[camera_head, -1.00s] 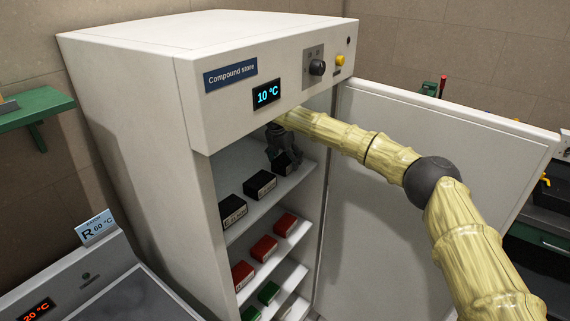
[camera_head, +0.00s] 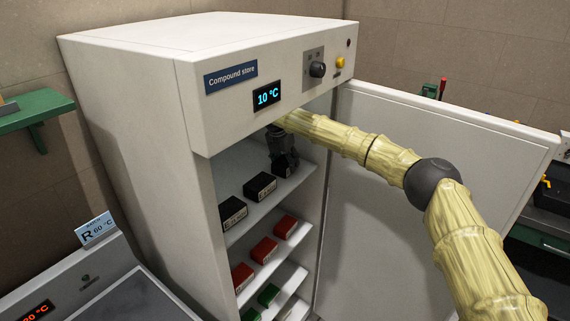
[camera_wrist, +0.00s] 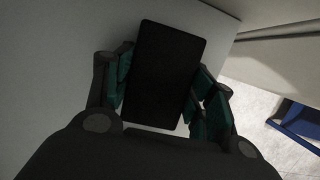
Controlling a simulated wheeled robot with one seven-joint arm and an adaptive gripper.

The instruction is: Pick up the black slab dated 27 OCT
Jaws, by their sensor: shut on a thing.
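My gripper (camera_wrist: 160,92) is shut on a black slab (camera_wrist: 165,70) in the wrist view, its green-lined fingers on both long sides. In the head view the gripper (camera_head: 284,163) is inside the open compound store at the back right of the upper shelf, and the slab there is mostly hidden against the dark fingers. No date can be read on the held slab. Two other black slabs stand on the same shelf, a middle one (camera_head: 260,186) and a front-left one (camera_head: 233,212); their pale labels are too small to read.
The store's shelf (camera_head: 290,187) is pale. Red slabs (camera_head: 263,250) and green slabs (camera_head: 268,295) lie on lower shelves. The cabinet wall (camera_head: 212,195) is left of the slabs, and the open door (camera_head: 400,240) stands right, beside my arm. A control panel is overhead.

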